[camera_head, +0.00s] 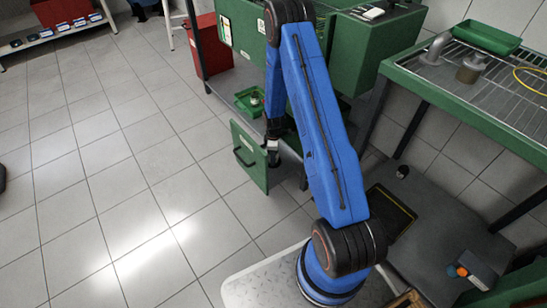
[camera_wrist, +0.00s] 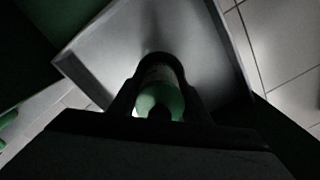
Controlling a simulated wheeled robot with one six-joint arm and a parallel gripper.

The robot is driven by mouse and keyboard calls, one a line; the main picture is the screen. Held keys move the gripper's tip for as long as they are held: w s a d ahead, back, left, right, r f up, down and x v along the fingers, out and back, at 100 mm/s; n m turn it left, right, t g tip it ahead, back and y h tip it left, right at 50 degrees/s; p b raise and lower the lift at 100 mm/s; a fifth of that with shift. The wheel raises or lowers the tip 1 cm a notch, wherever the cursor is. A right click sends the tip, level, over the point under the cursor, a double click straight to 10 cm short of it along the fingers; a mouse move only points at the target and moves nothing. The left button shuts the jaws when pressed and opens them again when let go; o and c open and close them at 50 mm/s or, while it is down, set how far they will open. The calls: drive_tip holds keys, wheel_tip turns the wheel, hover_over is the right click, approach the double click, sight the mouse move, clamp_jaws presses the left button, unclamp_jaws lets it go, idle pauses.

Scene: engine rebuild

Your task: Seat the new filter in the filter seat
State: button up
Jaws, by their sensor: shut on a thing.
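My gripper (camera_head: 272,158) reaches down at the open drawer of the green cabinet, and its dark fingers also show in the wrist view (camera_wrist: 160,62). It is shut on a green and whitish rounded thing (camera_wrist: 160,97), which looks like the filter; the dim light and the fingers hide much of it. The grey drawer (camera_wrist: 205,40) lies below the fingers in the wrist view. Its green front panel (camera_head: 247,158) shows in the head view. I cannot make out the filter seat in either view.
A small green tray (camera_head: 246,104) with a small thing in it is behind my gripper. A wire-shelf bench (camera_head: 480,75) with a green tray (camera_head: 487,38) and metal parts stands at the right. A red cabinet (camera_head: 207,48) stands behind.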

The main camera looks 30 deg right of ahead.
drive_tip(key=shift+r, duration=0.65)
drive_tip(key=shift+f, duration=0.8)
idle(0.9)
drive_tip(key=shift+r, duration=0.8)
drive_tip(key=shift+f, duration=0.75)
idle(1.0)
drive_tip(key=o, duration=0.9)
drive_tip(key=shift+c, duration=0.2)
drive_tip(key=shift+r, duration=5.45)
